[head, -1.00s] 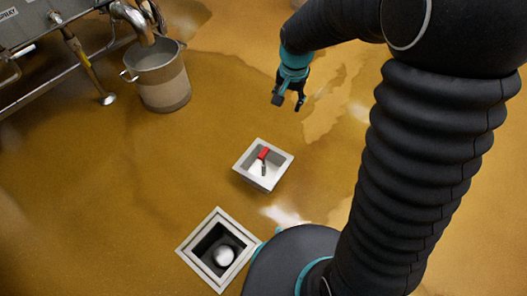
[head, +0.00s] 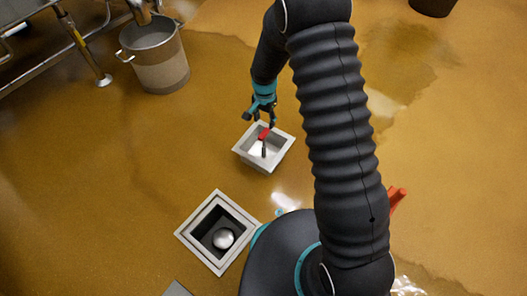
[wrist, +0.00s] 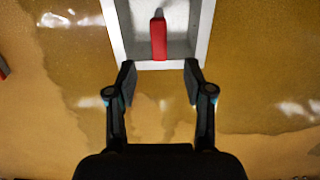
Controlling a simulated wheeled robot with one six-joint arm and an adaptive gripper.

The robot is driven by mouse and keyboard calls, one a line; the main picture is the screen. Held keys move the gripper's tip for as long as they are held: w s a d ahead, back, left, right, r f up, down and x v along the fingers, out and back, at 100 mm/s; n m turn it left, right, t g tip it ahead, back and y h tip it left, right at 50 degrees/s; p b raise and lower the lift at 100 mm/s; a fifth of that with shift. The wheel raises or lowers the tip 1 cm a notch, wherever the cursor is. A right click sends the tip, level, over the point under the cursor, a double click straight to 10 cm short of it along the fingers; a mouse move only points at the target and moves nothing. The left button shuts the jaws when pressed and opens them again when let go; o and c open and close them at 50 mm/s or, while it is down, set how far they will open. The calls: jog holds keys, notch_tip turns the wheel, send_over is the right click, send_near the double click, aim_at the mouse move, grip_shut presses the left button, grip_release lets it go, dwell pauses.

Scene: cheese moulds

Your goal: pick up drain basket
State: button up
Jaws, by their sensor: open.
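The drain basket is a light grey, square, open-topped box (head: 284,151) on the wet floor. A red-handled item (head: 264,133) with a dark or grey end is in it; I cannot tell if it is part of the basket. My gripper (head: 260,114) is at the basket's far edge in the head view, fingers pointing down. In the wrist view my gripper (wrist: 159,80) is open and empty, its fingertips apart on either side below the red handle (wrist: 158,38). The basket's near rim (wrist: 180,64) lies just ahead of them. Contact cannot be told.
A square floor drain (head: 190,235) with a grey frame and a round pale dome (head: 223,238) inside lies nearer me, left of my base. A grey bucket (head: 160,70) stands upper left by metal pipework (head: 85,50). Wet floor at right is mostly clear.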

aim_at(264, 133)
notch_tip(264, 133, down, 8)
jog(key=shift+s+f+b, duration=0.1)
jog(key=shift+s+b, duration=0.05)
jog(key=shift+b, duration=0.35)
grip_shut()
